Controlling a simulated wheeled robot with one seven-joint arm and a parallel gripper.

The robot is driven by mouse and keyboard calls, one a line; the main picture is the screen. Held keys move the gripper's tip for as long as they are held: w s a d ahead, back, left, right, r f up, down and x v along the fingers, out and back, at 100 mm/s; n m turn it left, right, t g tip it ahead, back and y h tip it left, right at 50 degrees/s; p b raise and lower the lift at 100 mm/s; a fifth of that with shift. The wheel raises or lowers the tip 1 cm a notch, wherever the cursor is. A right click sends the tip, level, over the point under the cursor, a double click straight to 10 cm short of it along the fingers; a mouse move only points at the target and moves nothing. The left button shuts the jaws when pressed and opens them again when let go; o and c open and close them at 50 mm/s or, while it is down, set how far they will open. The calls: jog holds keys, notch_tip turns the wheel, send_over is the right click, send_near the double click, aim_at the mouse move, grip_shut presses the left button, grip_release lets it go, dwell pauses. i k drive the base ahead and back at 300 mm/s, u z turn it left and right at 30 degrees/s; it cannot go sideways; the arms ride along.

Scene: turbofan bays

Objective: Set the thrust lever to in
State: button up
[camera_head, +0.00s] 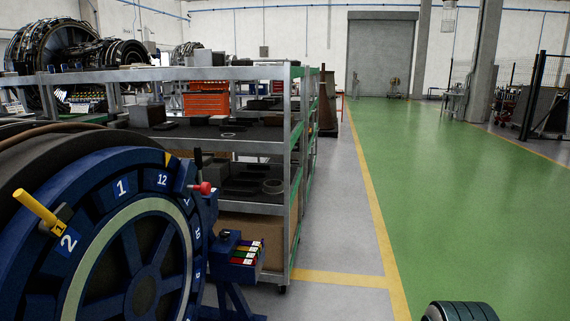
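A large blue wheel-like fixture (150,240) with numbered plates such as 1, 2 and 12 fills the lower left, cut off by the frame edges. A red knob (204,188) sticks out at its upper right edge. A black upright handle (198,158) stands just above the knob. A yellow bar handle (36,207) juts out at the left near plate 2. No part is labelled as the thrust lever, and I cannot tell which it is or its setting. My gripper is not in view; a dark ribbed part at the bottom right seems to be mine.
A blue box with coloured tabs (240,252) sits right of the wheel. A grey metal shelf rack (290,190) with dark parts stands behind it. Grey floor and a green lane (450,190) lie clear to the right, divided by a yellow line. A fence (545,95) stands far right.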

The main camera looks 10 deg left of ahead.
aim_at(198, 153)
jog(key=z, duration=0.3)
jog(key=i, duration=1.6)
jog(key=u, duration=0.25)
jog(key=i, duration=1.35)
jog(key=u, duration=1.8)
jog(key=i, duration=0.7)
jog(key=u, duration=0.65)
